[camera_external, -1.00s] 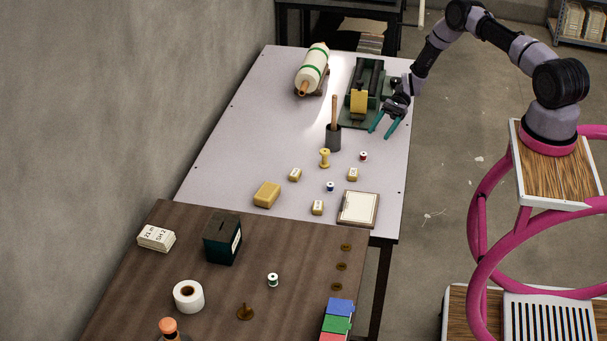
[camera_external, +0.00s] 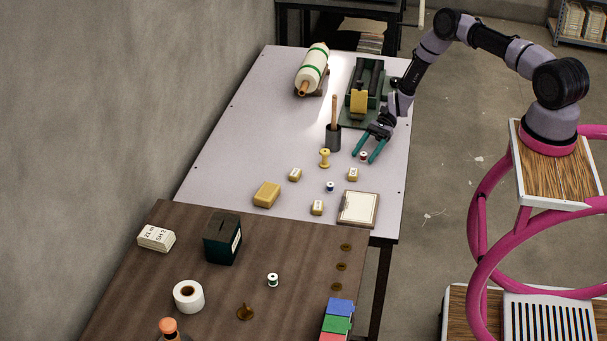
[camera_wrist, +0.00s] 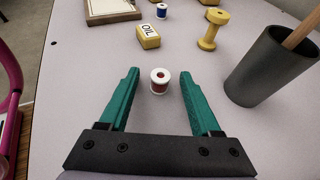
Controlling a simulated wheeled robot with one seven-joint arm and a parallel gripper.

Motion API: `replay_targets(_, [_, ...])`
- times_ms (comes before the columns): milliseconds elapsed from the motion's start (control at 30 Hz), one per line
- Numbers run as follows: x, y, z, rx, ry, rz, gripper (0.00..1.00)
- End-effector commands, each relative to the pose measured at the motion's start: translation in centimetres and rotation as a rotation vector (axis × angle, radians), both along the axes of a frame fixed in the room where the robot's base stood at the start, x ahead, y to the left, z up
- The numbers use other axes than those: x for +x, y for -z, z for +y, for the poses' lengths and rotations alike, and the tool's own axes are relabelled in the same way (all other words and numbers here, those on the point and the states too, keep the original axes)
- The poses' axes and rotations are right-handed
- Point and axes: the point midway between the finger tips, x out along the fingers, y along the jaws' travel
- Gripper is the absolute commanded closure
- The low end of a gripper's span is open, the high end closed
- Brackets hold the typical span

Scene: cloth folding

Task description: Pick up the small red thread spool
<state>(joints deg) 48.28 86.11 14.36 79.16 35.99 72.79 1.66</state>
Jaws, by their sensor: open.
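The small red thread spool (camera_external: 363,156), with white ends, stands upright on the pale table. In the wrist view the spool (camera_wrist: 159,81) lies ahead of and between the fingertips, near the line of their tips. My gripper (camera_external: 365,158) has two teal fingers spread wide, one on each side of the spool in the external view. In the wrist view my gripper (camera_wrist: 161,75) is open and empty. Neither finger visibly touches the spool; the height of the fingertips above the table is hard to tell.
A dark cup (camera_external: 333,138) with a wooden stick stands left of my gripper. A green machine (camera_external: 364,95) stands behind.

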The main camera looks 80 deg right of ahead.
Motion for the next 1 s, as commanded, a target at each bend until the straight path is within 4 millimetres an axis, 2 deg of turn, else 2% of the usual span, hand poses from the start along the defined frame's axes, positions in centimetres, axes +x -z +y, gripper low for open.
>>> replay_targets(100, [0.0,0.0,-0.1,0.000,0.001,0.000,0.35])
replay_targets(267, [0.0,0.0,-0.1,0.000,0.001,0.000,0.97])
replay_targets(300, [0.0,0.0,-0.1,0.000,0.001,0.000,1.00])
replay_targets(567, [0.0,-0.1,-0.1,-0.001,0.001,-0.001,1.00])
replay_targets(667, [0.0,-0.8,-0.2,-0.002,0.000,-0.002,1.00])
replay_targets(1000, [0.0,-7.3,-0.2,-0.002,0.000,-0.002,1.00])
